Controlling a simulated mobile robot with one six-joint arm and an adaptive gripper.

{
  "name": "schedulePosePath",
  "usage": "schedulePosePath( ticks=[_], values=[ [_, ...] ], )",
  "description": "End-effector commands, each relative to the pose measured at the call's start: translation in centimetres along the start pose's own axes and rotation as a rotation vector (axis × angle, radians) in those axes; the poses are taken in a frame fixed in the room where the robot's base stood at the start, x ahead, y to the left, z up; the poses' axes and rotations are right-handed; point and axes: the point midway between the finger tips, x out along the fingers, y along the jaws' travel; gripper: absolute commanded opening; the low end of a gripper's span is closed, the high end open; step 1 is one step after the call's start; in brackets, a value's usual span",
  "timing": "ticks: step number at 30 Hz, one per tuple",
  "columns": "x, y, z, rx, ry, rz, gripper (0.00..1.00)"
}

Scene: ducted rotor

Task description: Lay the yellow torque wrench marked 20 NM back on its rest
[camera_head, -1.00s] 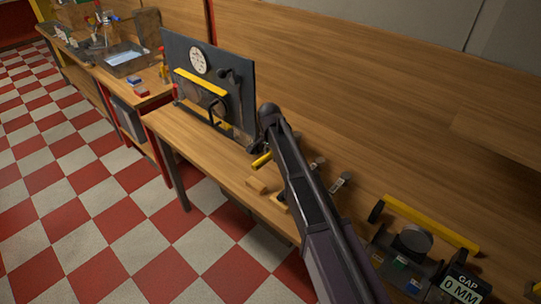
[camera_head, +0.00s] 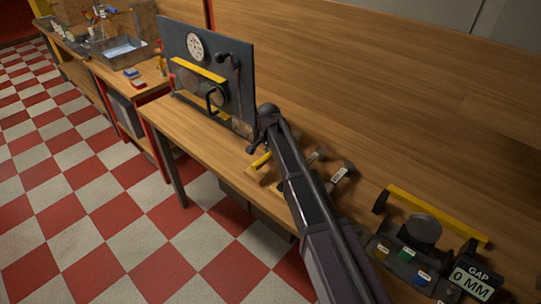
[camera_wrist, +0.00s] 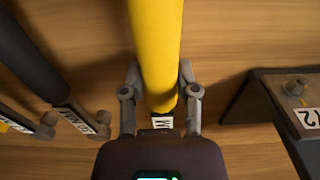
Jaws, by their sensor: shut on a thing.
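The yellow torque wrench (camera_wrist: 155,45) fills the top middle of the wrist view, with its yellow handle between my gripper's fingers (camera_wrist: 161,82). My gripper is shut on it. A white label (camera_wrist: 162,122) at the handle's near end shows only part of a letter, so 20 NM cannot be read. In the head view a short yellow piece (camera_head: 261,159) shows left of my arm above the bench. My arm hides most of the gripper and the wrench there. I cannot make out the rest for certain, nor whether the wrench touches anything.
In the wrist view, dark handles with labels (camera_wrist: 78,120) lie left and a dark bracket with a numbered tag (camera_wrist: 308,118) stands right. In the head view, a gauge panel (camera_head: 240,95) stands behind and a GAP 0 MM display (camera_head: 473,283) sits right, beside a yellow-barred fixture (camera_head: 435,215).

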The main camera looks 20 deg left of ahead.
Motion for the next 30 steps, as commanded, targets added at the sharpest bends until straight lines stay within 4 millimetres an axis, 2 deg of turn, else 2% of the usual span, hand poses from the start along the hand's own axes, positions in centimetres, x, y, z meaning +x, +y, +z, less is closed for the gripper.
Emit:
schedulePosePath(
  ticks=[30],
  values=[
    [1.08,-0.06,0.14,-0.001,0.000,0.000,0.00]
  ],
)
